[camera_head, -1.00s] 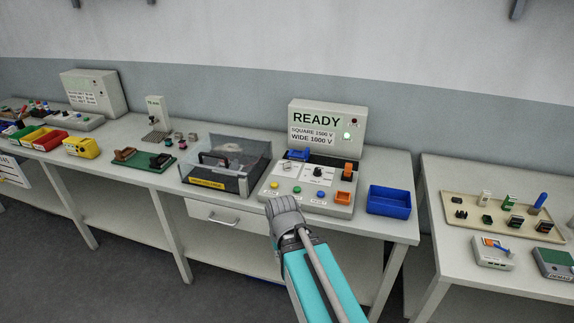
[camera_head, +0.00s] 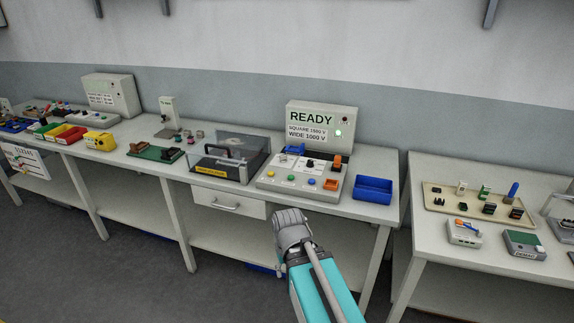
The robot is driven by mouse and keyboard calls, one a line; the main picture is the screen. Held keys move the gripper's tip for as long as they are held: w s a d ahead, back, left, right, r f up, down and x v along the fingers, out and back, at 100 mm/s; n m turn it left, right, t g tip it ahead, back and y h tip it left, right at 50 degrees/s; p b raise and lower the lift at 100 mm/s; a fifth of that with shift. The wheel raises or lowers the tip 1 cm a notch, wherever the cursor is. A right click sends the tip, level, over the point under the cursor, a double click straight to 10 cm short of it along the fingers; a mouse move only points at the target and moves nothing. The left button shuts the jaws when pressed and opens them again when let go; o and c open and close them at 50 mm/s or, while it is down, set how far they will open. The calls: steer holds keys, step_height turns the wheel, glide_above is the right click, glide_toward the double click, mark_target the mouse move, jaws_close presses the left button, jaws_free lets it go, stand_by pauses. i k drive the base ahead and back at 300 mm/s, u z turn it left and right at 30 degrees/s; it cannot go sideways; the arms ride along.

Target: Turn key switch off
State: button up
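The grey control panel (camera_head: 262,184) stands on the long bench, with an upright box (camera_head: 350,114) behind it reading READY and a green light lit. A small dark knob (camera_head: 310,164) sits on a white plate in the panel's middle; it may be the key switch, but it is too small to tell its type or position. Yellow, green and blue buttons line the panel's front, with an orange part at the right. My gripper (camera_head: 291,222) is in front of the bench, below the panel, apart from the knob. It is seen from behind and its fingertips are unclear.
A clear-lidded case (camera_head: 243,146) stands left of the panel and a blue bin (camera_head: 373,189) right of it. A drawer (camera_head: 228,203) is under the bench front. A second table (camera_head: 425,228) with a parts tray is at the right, across a gap.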

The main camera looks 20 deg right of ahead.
mark_target(282, 158)
steer(key=k, duration=0.7)
steer(key=u, duration=0.4)
steer(key=i, duration=1.25)
steer(key=z, duration=0.3)
steer(key=i, duration=0.8)
steer(key=z, duration=0.65)
